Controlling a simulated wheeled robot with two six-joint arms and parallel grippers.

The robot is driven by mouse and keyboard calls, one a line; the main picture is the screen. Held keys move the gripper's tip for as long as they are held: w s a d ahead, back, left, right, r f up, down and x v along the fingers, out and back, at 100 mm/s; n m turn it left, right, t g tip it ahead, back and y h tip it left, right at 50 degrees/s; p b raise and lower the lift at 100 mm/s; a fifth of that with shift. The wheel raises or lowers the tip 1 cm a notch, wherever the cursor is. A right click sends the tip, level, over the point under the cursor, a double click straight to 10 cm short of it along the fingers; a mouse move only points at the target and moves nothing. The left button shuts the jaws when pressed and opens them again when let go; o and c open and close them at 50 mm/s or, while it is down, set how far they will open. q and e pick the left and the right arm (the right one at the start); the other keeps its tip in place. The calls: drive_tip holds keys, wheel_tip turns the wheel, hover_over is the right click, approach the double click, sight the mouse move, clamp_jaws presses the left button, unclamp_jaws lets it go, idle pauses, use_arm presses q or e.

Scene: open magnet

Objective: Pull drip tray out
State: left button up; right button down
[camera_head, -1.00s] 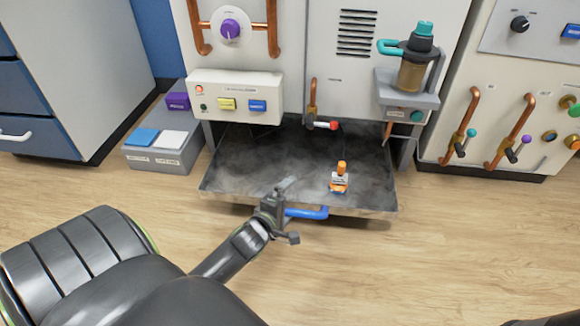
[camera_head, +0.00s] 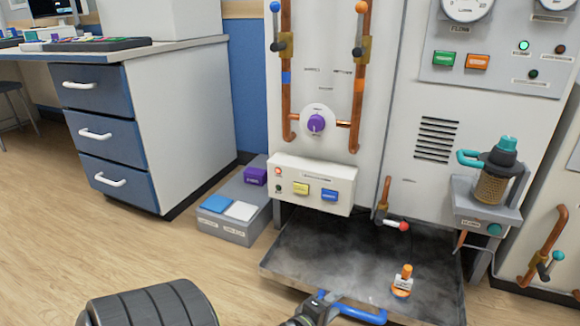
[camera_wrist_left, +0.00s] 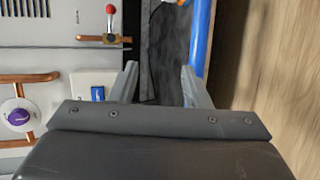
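The drip tray (camera_head: 325,252) is a shallow dark metal tray that sticks out from under the machine, close to the floor. My left gripper (camera_head: 318,306) is at the handle's left end. In the left wrist view my left gripper (camera_wrist_left: 160,78) has its fingers apart. The blue handle (camera_wrist_left: 201,40) shows by the right finger there; I cannot tell if they touch. My right gripper is not in view.
A small orange-capped bottle (camera_head: 402,283) stands on the tray. A red-tipped valve lever (camera_head: 397,224) hangs above the tray's back. A grey step-shaped box (camera_head: 235,220) is left of the tray, with a blue drawer cabinet (camera_head: 110,135) beyond. Wooden floor is free at left.

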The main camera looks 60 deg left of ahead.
use_arm(q)
drive_tip(key=f+b+v, duration=0.1)
drive_tip(key=b+v, duration=0.1)
drive_tip(key=v, duration=1.2)
drive_tip(key=shift+s+a+f, duration=0.15)
drive_tip(key=shift+s+f, duration=0.2)
drive_tip(key=shift+s, duration=0.25)
idle(0.9)
